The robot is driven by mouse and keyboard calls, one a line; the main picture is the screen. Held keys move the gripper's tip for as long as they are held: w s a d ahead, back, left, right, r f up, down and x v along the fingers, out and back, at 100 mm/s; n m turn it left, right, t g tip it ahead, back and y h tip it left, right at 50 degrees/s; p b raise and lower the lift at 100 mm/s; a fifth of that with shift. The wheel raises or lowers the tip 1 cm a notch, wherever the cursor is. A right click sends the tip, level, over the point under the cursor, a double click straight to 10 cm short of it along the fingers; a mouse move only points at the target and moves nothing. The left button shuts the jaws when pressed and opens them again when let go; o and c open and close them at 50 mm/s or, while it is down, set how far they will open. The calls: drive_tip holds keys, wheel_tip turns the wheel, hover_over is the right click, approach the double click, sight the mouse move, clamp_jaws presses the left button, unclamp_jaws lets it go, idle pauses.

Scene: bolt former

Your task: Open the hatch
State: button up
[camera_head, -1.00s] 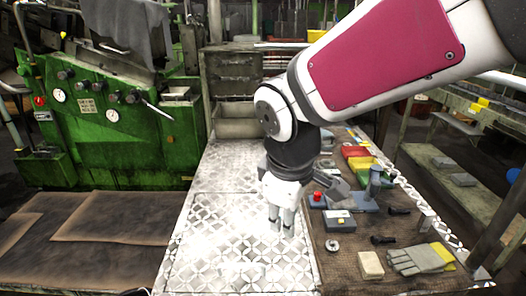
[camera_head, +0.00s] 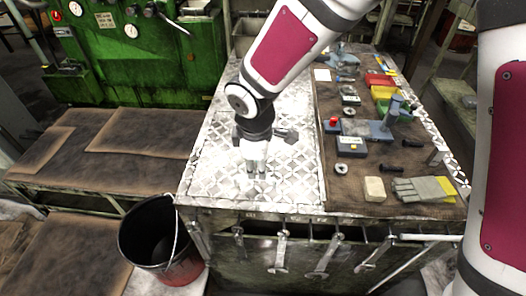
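I cannot make out a clear hatch in this view. The green machine (camera_head: 135,50), with gauges and knobs on its front, stands at the top left, and its upper part is cut off. My gripper (camera_head: 257,173) points down over the bare patterned metal top of the workbench (camera_head: 220,160), left of the brown mat. Nothing shows between its fingers. The fingers are small and pale against the bright top, so their opening is unclear.
The brown mat (camera_head: 330,187) bears a grey box (camera_head: 351,146), gloves (camera_head: 425,189), a beige block (camera_head: 374,188) and coloured bins (camera_head: 385,92). A black bucket (camera_head: 150,232) stands at the front left. Wrenches (camera_head: 281,252) hang on the bench's front. Brown-covered low platforms (camera_head: 105,130) lie left.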

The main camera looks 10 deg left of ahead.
drive_tip(key=f, duration=0.2)
drive_tip(key=w+f, duration=0.1)
drive_tip(key=f, duration=0.2)
drive_tip(key=shift+f, duration=0.3)
clamp_jaws()
